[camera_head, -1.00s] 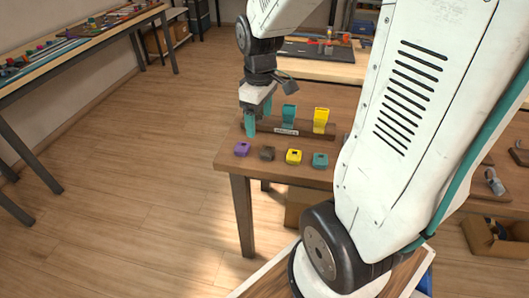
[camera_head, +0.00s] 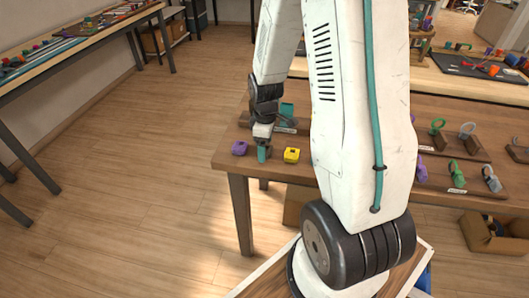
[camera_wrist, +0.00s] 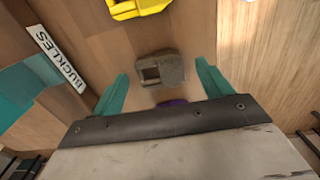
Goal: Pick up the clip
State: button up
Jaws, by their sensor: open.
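A small grey-brown clip-like block (camera_wrist: 160,68) with a square opening lies on the wooden table (camera_head: 225,168). In the wrist view it sits between and slightly beyond my gripper's (camera_wrist: 162,72) two teal fingers, apart from both. My gripper is open and empty. In the head view my gripper (camera_head: 262,154) points down over the table's near left edge and hides the grey-brown block. A purple block (camera_head: 240,148) lies to its left and a yellow block (camera_head: 291,155) to its right. The purple block (camera_wrist: 172,102) is mostly hidden by my gripper in the wrist view.
A rack labelled BUCKLES (camera_wrist: 56,58) stands behind, with a teal piece (camera_head: 287,110) upright in it. My arm hides part of the table. Ring-shaped pieces, such as a green one (camera_head: 456,175), stand at the right. Floor to the left is clear.

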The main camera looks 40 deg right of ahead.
aim_at(269, 150)
jog(key=shift+f, duration=0.2)
jog(key=c, duration=1)
jog(key=shift+c, duration=0.3)
jog(key=shift+r, duration=0.55)
jog(key=r, duration=0.1)
jog(key=s+r, duration=0.1)
jog(key=shift+d+r, duration=0.25)
jog(key=shift+r, duration=0.1)
jog(key=s+d, duration=0.2)
jog(key=s, duration=0.2)
jog(key=s+d+r, duration=0.1)
jog(key=s+d, duration=0.1)
jog(key=s, duration=0.3)
jog(key=s+d, duration=0.1)
jog(key=s, duration=0.4)
jog(key=shift+d+r, duration=0.15)
jog(key=shift+d, duration=0.25)
